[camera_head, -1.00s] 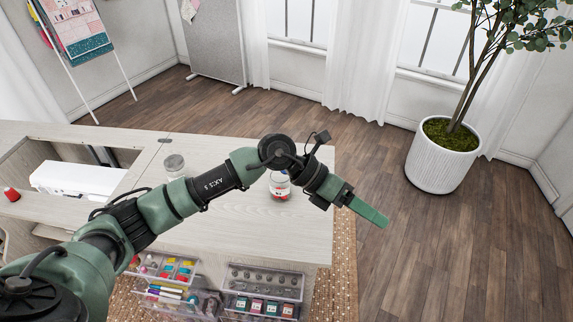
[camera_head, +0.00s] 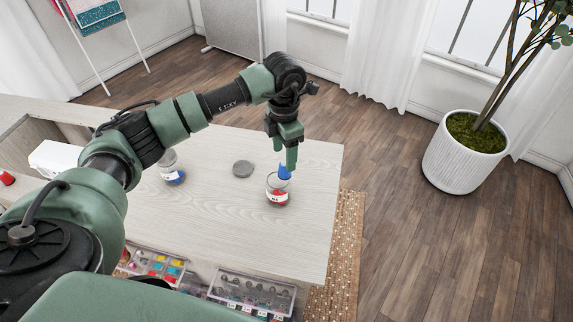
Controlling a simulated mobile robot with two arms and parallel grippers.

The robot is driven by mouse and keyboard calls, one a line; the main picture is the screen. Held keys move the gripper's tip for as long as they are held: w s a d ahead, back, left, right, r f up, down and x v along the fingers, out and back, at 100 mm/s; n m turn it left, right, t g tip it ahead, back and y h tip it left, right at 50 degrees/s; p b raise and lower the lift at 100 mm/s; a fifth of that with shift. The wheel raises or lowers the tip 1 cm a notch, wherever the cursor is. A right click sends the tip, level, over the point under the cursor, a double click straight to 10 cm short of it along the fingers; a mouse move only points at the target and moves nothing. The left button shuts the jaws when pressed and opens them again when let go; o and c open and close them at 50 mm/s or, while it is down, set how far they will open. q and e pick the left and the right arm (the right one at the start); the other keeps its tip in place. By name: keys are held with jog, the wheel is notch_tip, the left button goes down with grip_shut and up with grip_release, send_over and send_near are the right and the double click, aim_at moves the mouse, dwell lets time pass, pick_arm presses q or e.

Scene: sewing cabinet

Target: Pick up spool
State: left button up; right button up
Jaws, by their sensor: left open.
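My left gripper (camera_head: 289,160) points down, open, just above a clear jar (camera_head: 278,198) on the cabinet top. The jar has a white label and red contents. A blue piece (camera_head: 285,173) shows at the fingertips, by the jar's mouth. I cannot tell whether it is a spool or whether the fingers touch it. A small red item (camera_head: 7,179), possibly a spool, is at the far left edge. My right gripper is not in view.
A second clear jar (camera_head: 172,175) with blue contents and a round grey lid (camera_head: 243,169) rest on the wooden cabinet top (camera_head: 225,215). Clear organizer boxes (camera_head: 252,291) sit below the near edge. A potted plant (camera_head: 464,155) stands on the floor at right.

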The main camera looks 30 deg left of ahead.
aim_at(284, 166)
pick_arm(q)
notch_tip(284, 166, down, 4)
jog(key=shift+s+r+p, duration=0.1)
jog(key=shift+p, duration=0.9)
jog(key=shift+f, duration=0.9)
jog(key=c, duration=1.2)
grip_shut()
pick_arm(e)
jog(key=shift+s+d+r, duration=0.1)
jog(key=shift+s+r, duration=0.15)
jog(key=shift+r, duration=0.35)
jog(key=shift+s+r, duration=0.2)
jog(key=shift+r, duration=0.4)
